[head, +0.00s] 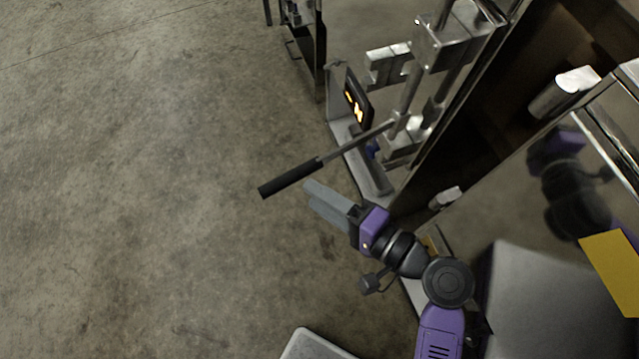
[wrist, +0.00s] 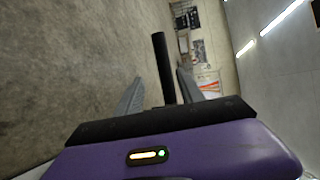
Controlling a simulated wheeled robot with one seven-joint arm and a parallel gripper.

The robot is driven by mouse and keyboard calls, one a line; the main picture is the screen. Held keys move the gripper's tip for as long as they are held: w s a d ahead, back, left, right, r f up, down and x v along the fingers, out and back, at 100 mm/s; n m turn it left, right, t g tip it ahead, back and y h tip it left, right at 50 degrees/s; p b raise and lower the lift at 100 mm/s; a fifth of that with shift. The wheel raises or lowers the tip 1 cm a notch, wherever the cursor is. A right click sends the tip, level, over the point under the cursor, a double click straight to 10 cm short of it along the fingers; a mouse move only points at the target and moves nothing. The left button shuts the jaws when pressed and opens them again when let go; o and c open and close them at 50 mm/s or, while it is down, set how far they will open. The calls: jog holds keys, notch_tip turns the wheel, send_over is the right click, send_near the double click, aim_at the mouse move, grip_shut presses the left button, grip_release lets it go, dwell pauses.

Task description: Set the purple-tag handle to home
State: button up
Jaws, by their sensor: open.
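The handle is a metal rod with a black grip (head: 290,179), sticking out to the lower left from the upright lock bar of a trailer door. In the wrist view the black grip (wrist: 164,62) appears between the two open fingers of my gripper (wrist: 159,76). I cannot tell whether it lies fully between them in depth.
A trailer's shiny door (head: 520,190) stands close at the right, with a yellow panel (head: 612,270). A dark plate with lit orange marks (head: 356,100) is near the lock bar. Another dark frame stands at the top. The concrete floor (head: 130,180) at the left is clear.

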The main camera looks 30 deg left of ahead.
aim_at(288, 179)
jog(key=shift+a+r+g, duration=0.3)
jog(key=shift+a+g, duration=0.1)
jog(key=shift+x, duration=3.55)
grip_shut()
jog(key=shift+w, duration=0.1)
